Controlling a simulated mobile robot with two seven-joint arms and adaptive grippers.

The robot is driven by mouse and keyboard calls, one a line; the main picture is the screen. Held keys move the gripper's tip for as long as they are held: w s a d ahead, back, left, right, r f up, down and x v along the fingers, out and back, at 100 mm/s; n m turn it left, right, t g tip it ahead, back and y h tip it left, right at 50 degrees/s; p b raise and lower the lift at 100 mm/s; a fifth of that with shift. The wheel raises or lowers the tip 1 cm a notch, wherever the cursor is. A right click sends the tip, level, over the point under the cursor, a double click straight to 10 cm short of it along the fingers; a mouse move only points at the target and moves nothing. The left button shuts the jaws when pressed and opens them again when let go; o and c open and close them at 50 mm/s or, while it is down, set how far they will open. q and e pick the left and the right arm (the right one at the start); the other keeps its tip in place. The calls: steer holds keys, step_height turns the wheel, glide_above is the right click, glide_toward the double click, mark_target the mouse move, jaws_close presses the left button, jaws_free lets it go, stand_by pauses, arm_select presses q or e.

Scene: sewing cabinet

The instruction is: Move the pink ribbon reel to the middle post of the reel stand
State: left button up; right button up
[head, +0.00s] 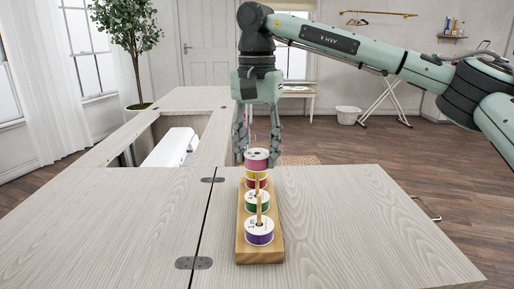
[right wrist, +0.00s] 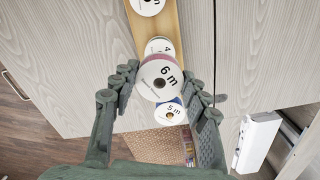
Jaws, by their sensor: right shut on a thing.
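The pink ribbon reel (head: 257,159) has a white top and is between the fingers of my right gripper (head: 257,145). In the right wrist view, the reel's top (right wrist: 161,77) reads "6 m" and the fingers close on its sides. The wooden reel stand (head: 276,240) lies on the cabinet top, running away from me. A purple reel (head: 260,232) is on its near post and a green reel (head: 257,203) is around its middle position. Red and yellow reel edges show behind and below the pink reel, partly hidden. My left gripper is not in view.
The stand sits on the pale wooden cabinet top (head: 350,225), just right of a hinged seam. A white machine (head: 172,147) is in the open well at the back left. The top is clear on both sides of the stand.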

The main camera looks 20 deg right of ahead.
steer(key=shift+f+b, duration=0.8)
steer(key=shift+f, duration=0.7)
stand_by(0.3)
steer(key=o, duration=1.1)
steer(key=shift+c, duration=0.2)
step_height(320, 180, up, 12)
